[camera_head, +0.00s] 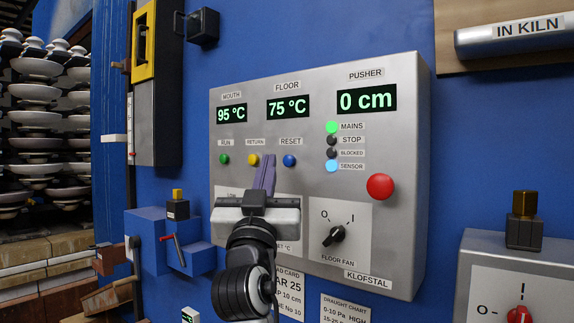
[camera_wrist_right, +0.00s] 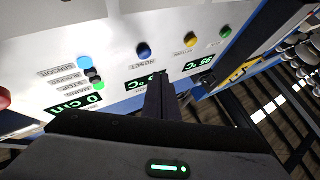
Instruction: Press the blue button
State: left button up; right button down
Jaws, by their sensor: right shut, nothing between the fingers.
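The blue button (camera_head: 289,160) is a small round knob under the RESET label on the grey control panel (camera_head: 235,180). It also shows in the right wrist view (camera_wrist_right: 144,51). My right gripper (camera_head: 267,158) is shut and empty, its purple-grey fingers pointing up at the panel. In the head view its tips lie just left of the blue button, between it and the yellow RETURN button (camera_head: 253,160). In the right wrist view the fingers (camera_wrist_right: 160,78) end below the blue button in the picture, apart from it. My left gripper is not in view.
A green RUN button (camera_head: 224,159) sits left of the yellow one. A large red button (camera_head: 380,187) and the floor fan knob (camera_head: 334,236) are to the right. Blue boxes (camera_head: 160,240) stick out at the left, beside shelves of insulators (camera_head: 35,120). A second box (camera_head: 500,270) is at the right.

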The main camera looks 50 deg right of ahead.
jog(key=shift+s+a+b, duration=0.15)
jog(key=shift+a+b, duration=0.2)
jog(key=shift+a, duration=1)
